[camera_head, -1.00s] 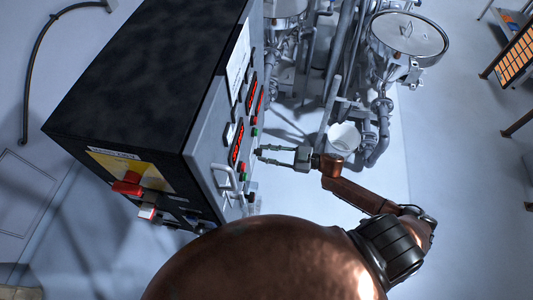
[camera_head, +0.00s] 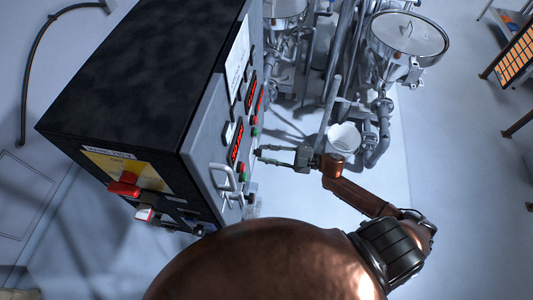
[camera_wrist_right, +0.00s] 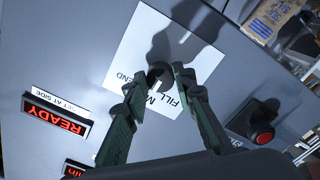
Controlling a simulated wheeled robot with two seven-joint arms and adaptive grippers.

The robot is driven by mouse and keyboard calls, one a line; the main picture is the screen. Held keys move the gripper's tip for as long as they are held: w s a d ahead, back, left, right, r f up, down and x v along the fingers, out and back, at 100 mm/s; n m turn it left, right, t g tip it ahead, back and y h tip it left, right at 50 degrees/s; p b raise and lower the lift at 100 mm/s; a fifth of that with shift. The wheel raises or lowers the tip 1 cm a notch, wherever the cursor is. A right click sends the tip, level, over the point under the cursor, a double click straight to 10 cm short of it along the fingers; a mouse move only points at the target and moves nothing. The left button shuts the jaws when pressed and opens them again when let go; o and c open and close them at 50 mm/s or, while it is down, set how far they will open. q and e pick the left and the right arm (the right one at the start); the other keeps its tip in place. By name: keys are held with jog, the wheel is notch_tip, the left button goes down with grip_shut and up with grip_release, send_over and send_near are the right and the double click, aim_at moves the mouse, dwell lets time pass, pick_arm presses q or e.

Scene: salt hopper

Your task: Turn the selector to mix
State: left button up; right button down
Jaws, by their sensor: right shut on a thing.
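The selector (camera_wrist_right: 157,76) is a small dark knob on a white plate (camera_wrist_right: 140,45) in the right wrist view. The plate shows the words FILL and END, with the middle word partly covered by my finger. My right gripper (camera_wrist_right: 158,82) has its two green fingers on either side of the knob and is shut on it. The fingers hide much of the knob, so I cannot tell which word it points to. In the head view my right gripper (camera_head: 259,154) reaches the front panel of the black cabinet (camera_head: 130,80). My left gripper is not in view.
A red READY display (camera_wrist_right: 55,117) and a red push button (camera_wrist_right: 263,138) flank the plate. In the head view a handle (camera_head: 224,178) and a red switch (camera_head: 125,184) are on the cabinet. Pipes and a steel hopper (camera_head: 408,38) stand beyond my arm.

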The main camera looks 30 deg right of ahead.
jog(key=c, duration=1.6)
grip_release()
jog(key=v, duration=1.2)
jog(key=shift+f, duration=0.1)
